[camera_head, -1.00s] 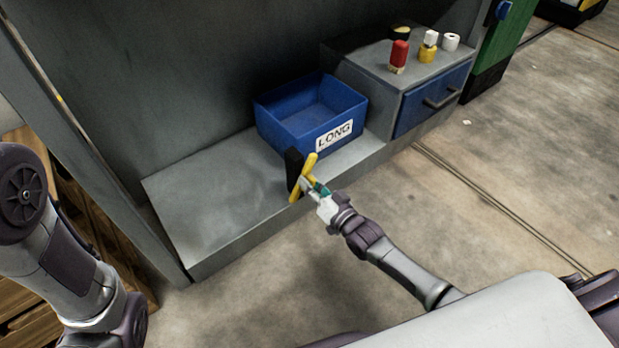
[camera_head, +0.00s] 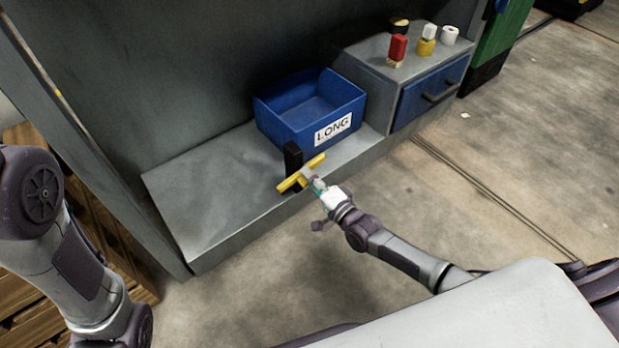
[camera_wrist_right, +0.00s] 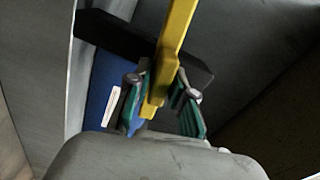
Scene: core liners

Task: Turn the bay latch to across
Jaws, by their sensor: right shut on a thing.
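The bay latch is a yellow bar (camera_head: 290,183) on a black upright plate (camera_head: 292,160) at the front edge of the grey bench. In the head view the bar lies close to crosswise, rising a little to the right. My right gripper (camera_head: 313,180) is at the bar. In the right wrist view the yellow bar (camera_wrist_right: 175,45) runs down between the two green-padded fingers of the right gripper (camera_wrist_right: 163,95), which are shut on it. The black plate (camera_wrist_right: 125,40) shows behind. My left arm shows at the left of the head view, but its gripper is out of view.
A blue bin (camera_head: 309,108) labelled LONG stands on the bench (camera_head: 205,200) just behind the latch. A blue drawer unit (camera_head: 430,97) with small red, yellow and white items on top stands to the right. Open floor lies in front.

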